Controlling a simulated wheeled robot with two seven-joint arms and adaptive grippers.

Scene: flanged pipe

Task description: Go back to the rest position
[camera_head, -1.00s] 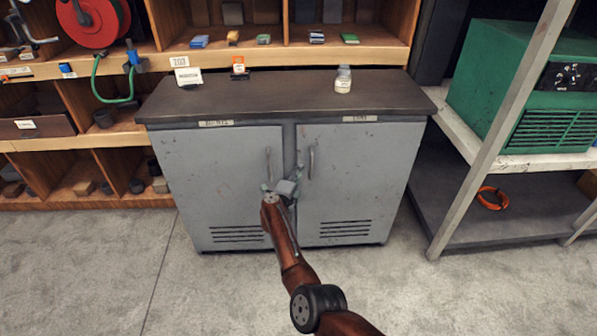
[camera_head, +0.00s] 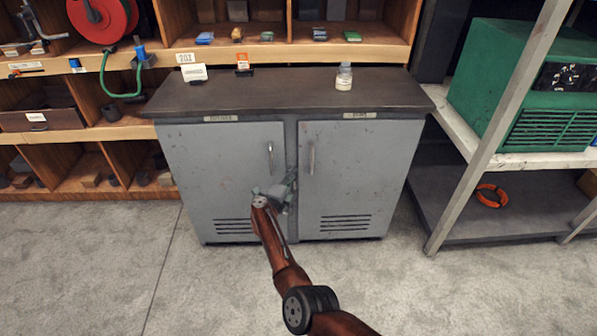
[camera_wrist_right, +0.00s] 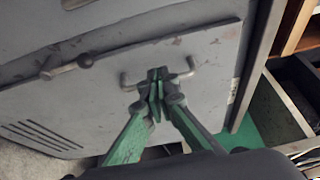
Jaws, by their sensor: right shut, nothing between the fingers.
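My right arm comes in from the bottom of the head view, and its gripper (camera_head: 288,181) is in front of the grey cabinet (camera_head: 345,190), near the gap between its two doors. In the right wrist view the gripper (camera_wrist_right: 156,84) shows two green fingers with dark tips together and nothing between them. A door handle (camera_wrist_right: 184,72) appears behind the fingertips; I cannot tell whether they touch it. Both cabinet doors look shut in the head view. My left gripper is in neither view.
A small jar (camera_head: 344,77) stands on the cabinet top. A wooden shelf (camera_head: 75,135) is at the left. A metal rack with a green machine (camera_head: 535,90) and an orange ring (camera_head: 491,196) is at the right. The floor in front of the cabinet is clear.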

